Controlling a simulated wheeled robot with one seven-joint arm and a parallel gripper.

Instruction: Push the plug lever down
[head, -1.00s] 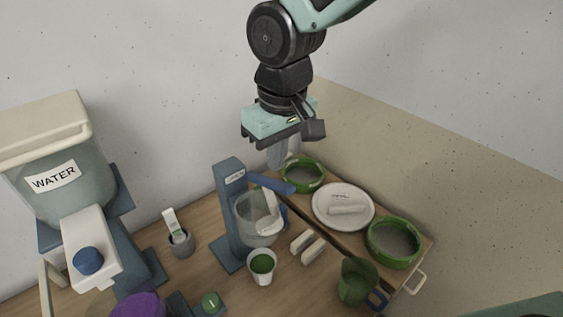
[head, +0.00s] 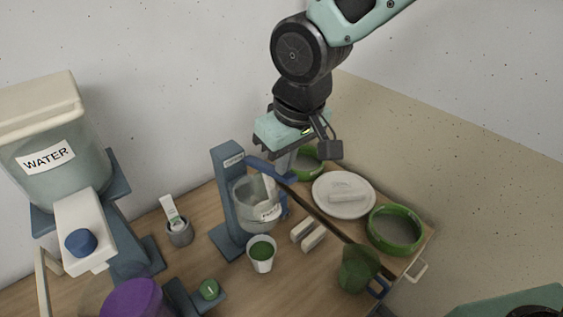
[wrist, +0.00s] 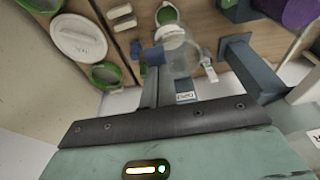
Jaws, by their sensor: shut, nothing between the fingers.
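The plug lever (head: 267,168) is a blue bar sticking out to the right from the top of a blue-grey stand (head: 227,205) with a small white label. Its blue end also shows in the wrist view (wrist: 154,56). A clear bucket (head: 243,193) hangs in the stand below the lever. My gripper (head: 281,166) is shut and empty, pointing down, its tips right by the outer part of the lever. In the wrist view the grey fingers (wrist: 149,90) reach close to the lever's end. I cannot tell whether they touch it.
A white cup (head: 261,257) of green glaze stands below the bucket. Green bowls (head: 395,230) and a white plate (head: 343,203) stand to the right, with a green jug (head: 356,270) nearer. A water tank (head: 55,140) and a purple lid (head: 132,298) are at left.

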